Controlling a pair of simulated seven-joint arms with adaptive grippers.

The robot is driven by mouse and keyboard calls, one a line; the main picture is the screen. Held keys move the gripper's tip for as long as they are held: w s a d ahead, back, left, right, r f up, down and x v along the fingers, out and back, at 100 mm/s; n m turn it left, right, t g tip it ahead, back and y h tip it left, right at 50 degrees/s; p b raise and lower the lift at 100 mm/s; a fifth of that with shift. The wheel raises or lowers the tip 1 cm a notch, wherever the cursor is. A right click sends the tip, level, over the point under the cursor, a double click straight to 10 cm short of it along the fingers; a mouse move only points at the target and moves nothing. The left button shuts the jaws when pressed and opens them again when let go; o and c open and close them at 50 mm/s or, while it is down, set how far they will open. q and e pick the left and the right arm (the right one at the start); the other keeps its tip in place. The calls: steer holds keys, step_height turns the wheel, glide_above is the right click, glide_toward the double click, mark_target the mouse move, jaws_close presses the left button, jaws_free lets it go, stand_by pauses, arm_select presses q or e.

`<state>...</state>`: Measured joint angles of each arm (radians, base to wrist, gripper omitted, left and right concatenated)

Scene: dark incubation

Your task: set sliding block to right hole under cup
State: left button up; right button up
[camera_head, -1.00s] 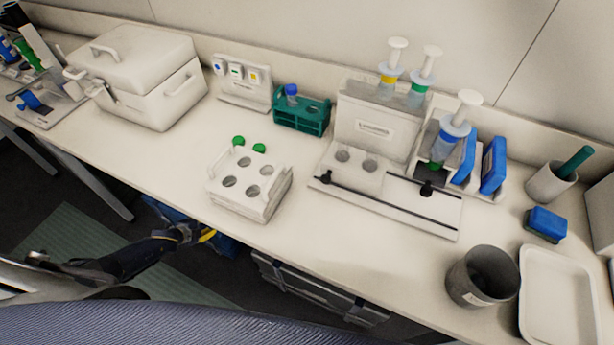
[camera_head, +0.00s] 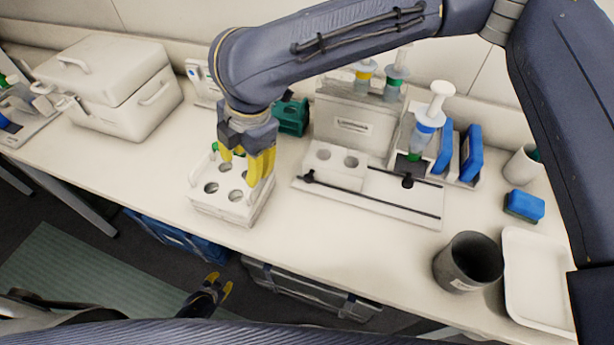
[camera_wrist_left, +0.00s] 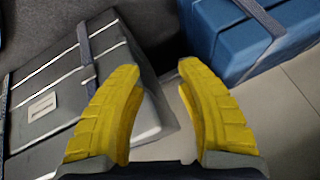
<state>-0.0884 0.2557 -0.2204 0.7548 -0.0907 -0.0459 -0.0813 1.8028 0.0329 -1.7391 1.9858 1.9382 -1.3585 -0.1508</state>
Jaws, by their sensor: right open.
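The white slotted base (camera_head: 382,203) stands mid-bench, with a white block with two round holes (camera_head: 337,167) on its left part. One black knob (camera_head: 308,177) sits at the left end of the front slot. I cannot tell which knob belongs to the sliding block. My right gripper (camera_head: 243,170) is open above the white rack with holes (camera_head: 232,207), left of the base. My left gripper (camera_head: 220,284) is open and empty below the bench edge; its yellow fingers show apart in the left wrist view (camera_wrist_left: 160,95).
A dark cup (camera_head: 468,262) and a white tray (camera_head: 537,280) stand at the right front. A white box (camera_head: 110,85) stands at the left. A green rack (camera_head: 292,117) is partly behind my right arm. The bench front between white rack and dark cup is clear.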

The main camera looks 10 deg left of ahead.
steer(key=d+r+n+t+h, duration=0.2)
steer(key=d+n, duration=0.1)
steer(key=d, duration=0.2)
steer(key=n+t+h, duration=0.1)
steer(key=h, duration=0.1)
glide_toward(308, 179)
arm_select(q)
steer(key=s+d+f+g, duration=0.2)
steer(key=s+d, duration=0.2)
steer(key=s, duration=0.6)
steer(key=s+d+f+n+g, duration=0.1)
steer(key=s+d+f, duration=0.2)
steer(key=s, duration=0.7)
steer(key=s+d+f+n+g, duration=0.1)
steer(key=s+d, duration=0.4)
steer(key=s, duration=0.5)
step_height(308, 179, down, 2)
steer(key=shift+s+d+f+g+h, duration=0.2)
steer(key=shift+g+h, duration=0.1)
steer(key=shift+g, duration=0.5)
arm_select(e)
steer(key=x, duration=1)
steer(key=shift+w, duration=0.15)
jaws_close()
steer(key=shift+f, duration=0.1)
